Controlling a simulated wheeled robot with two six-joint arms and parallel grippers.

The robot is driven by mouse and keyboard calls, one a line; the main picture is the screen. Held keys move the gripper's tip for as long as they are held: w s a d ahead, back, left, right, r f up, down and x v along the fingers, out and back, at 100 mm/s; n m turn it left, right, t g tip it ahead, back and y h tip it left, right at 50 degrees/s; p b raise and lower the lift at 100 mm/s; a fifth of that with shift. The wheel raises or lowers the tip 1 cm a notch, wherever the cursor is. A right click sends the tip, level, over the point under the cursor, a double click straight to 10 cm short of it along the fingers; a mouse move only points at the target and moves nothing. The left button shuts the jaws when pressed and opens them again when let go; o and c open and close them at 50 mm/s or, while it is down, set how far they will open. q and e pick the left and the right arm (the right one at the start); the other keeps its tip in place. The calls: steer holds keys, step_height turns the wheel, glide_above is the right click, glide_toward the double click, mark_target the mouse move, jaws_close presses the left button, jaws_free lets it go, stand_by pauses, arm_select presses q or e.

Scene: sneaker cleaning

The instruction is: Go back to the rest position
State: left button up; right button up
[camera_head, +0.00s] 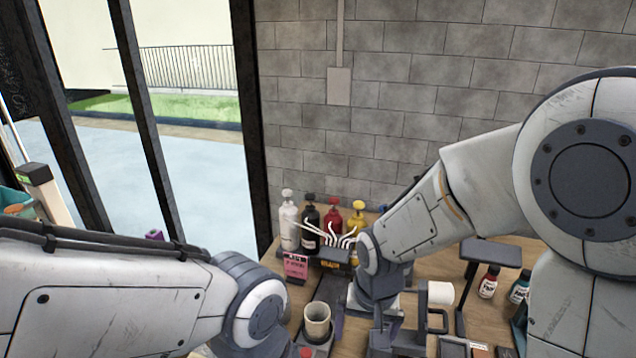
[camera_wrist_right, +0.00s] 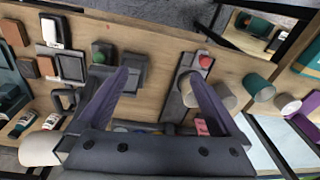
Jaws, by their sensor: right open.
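My right arm comes in from the right in the head view and bends down over the wooden workbench (camera_head: 488,318). My right gripper (camera_head: 384,338) hangs low over the bench, its fingertips hard to make out there. My left arm reaches in from the left edge of the head view. Its gripper is out of the frame.
A beige cup (camera_head: 317,318) stands on a dark tray left of the right gripper. Pump bottles (camera_head: 332,228) line the wall, with a pink card (camera_head: 296,266) in front. Small bottles (camera_head: 488,283) and a dark raised stand (camera_head: 491,252) are to the right. A window fills the left.

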steer(key=s+d+n+t, duration=0.1)
steer(key=s+d+n, duration=0.1)
steer(key=d, duration=0.8)
steer(key=s+a+r+n+g, duration=0.1)
steer(key=s+a+r+n, duration=0.2)
steer(key=s+a, duration=0.4)
steer(key=s+a+r+n+g, duration=0.1)
steer(key=s+a+r+n, duration=0.2)
steer(key=s+a, duration=0.3)
steer(key=shift+s+a+r+n+y, duration=0.15)
steer(key=shift+s+a+n+y, duration=0.25)
steer(key=shift+n, duration=0.3)
